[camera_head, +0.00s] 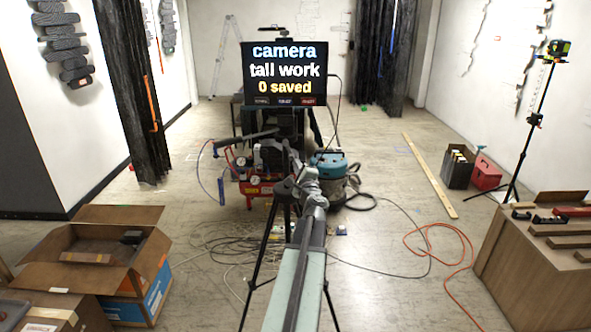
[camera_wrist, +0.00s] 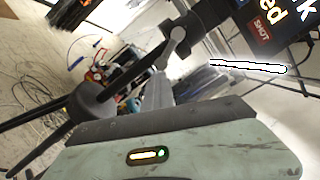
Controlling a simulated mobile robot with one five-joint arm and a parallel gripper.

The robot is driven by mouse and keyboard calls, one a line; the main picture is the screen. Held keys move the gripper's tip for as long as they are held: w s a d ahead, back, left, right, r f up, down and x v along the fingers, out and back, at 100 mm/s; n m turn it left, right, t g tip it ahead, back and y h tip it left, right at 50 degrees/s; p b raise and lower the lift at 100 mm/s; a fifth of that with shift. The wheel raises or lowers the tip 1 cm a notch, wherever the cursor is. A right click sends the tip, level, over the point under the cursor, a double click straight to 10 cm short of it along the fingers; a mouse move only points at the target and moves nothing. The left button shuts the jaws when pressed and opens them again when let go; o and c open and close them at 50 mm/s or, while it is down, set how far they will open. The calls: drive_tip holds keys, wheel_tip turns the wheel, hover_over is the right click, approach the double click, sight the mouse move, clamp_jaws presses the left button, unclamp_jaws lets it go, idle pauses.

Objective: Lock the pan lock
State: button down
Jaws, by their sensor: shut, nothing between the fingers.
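A tripod (camera_head: 285,188) with a dark grey crown stands in the middle of the head view, a lit screen (camera_head: 284,72) above it. In the wrist view the tripod (camera_wrist: 95,101) lies slantwise, its column running up to the screen (camera_wrist: 262,27). A small pale grey lever with a rounded end, seemingly the pan lock (camera_wrist: 176,36), sits on the column. My gripper (camera_head: 311,188) is shut and empty, close to the tripod head. In the wrist view my gripper (camera_wrist: 159,84) points at the lever's lower end; I cannot tell whether they touch.
A red compressor (camera_head: 258,186) and a blue vacuum (camera_head: 331,166) stand behind the tripod. Cables and an orange hose (camera_head: 440,262) lie on the floor. Open cardboard boxes (camera_head: 95,255) are at left, a wooden crate (camera_head: 535,265) at right.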

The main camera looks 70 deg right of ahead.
drive_tip(key=shift+w+r, duration=0.15)
drive_tip(key=shift+w, duration=0.1)
idle(0.9)
drive_tip(key=s+a+f+b, duration=0.1)
drive_tip(key=s+a, duration=0.6)
drive_tip(key=s, duration=0.2)
drive_tip(key=shift+s+a+f, duration=0.15)
drive_tip(key=shift+a, duration=0.1)
